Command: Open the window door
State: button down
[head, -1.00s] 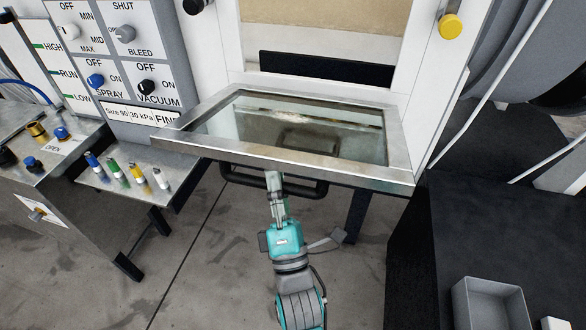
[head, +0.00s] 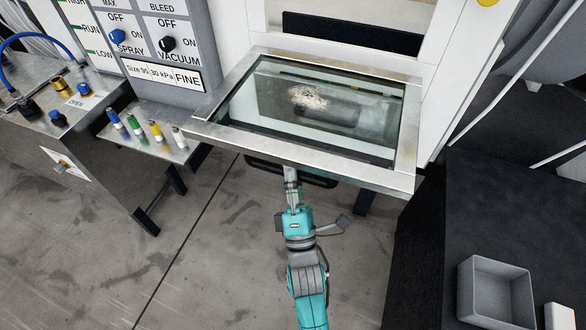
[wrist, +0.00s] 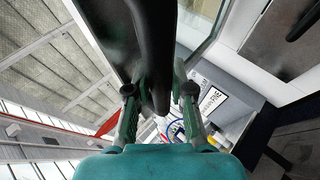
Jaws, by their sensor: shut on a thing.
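The window door (head: 203,130) is a glass pane in a grey metal frame. In the head view it is swung down from the white cabinet and lies close to flat, its free edge toward me. A dark bar handle (head: 318,181) hangs below that free edge, partly hidden by the frame. My gripper (head: 291,178) is at the handle, under the door's front edge. In the wrist view the black handle (wrist: 155,45) runs between the two fingers of my gripper (wrist: 159,92), which is shut on it.
A control panel (head: 190,45) with knobs stands left of the door. Below it, a metal shelf (head: 150,150) holds several coloured vials. A black table (head: 510,210) with a grey bin (head: 495,295) is at the right. The floor (head: 200,270) in front is clear.

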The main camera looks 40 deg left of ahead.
jog(key=shift+a+f, duration=0.1)
jog(key=shift+f, duration=0.55)
jog(key=c, duration=1.1)
grip_release()
jog(key=shift+o, duration=0.5)
jog(key=shift+r, duration=0.15)
jog(key=v, duration=1.2)
